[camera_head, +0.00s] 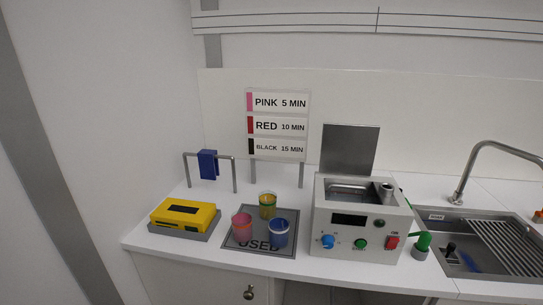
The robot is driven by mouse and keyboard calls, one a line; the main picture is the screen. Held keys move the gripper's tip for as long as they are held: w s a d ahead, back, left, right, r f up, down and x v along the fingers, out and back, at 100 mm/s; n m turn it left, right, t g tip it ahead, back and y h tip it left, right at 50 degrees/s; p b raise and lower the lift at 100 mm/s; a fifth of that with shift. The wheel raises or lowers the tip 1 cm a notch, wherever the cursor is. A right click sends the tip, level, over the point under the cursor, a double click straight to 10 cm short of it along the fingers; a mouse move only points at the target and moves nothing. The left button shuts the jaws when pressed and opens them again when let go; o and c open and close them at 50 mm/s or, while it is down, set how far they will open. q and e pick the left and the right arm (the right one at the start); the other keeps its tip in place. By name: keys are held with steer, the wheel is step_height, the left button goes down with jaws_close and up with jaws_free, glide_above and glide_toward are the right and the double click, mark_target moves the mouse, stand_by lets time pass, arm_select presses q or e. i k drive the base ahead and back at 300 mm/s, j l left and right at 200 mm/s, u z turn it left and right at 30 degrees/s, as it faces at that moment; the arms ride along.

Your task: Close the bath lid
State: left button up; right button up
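The bath (362,236) is a grey box on the counter, right of centre, with a dark display, a blue knob, a green button and a red switch on its front. Its lid (349,150) is a flat grey panel standing upright at the back, so the bath is open. Inside the opening a metal basin shows, with a small metal cylinder (386,190) at its right side. Neither of my grippers is in view.
A dark mat (283,251) marked USED holds pink, yellow and blue jars left of the bath. A yellow device (184,214), a rail with a blue cloth (208,164) and a sign (278,125) stand further left or behind. A sink (446,215) and a green-handled object (423,242) are right.

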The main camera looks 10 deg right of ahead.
mark_target(346, 149)
steer(key=i+j, duration=0.65)
steer(key=j, duration=0.2)
steer(key=k+u, duration=0.05)
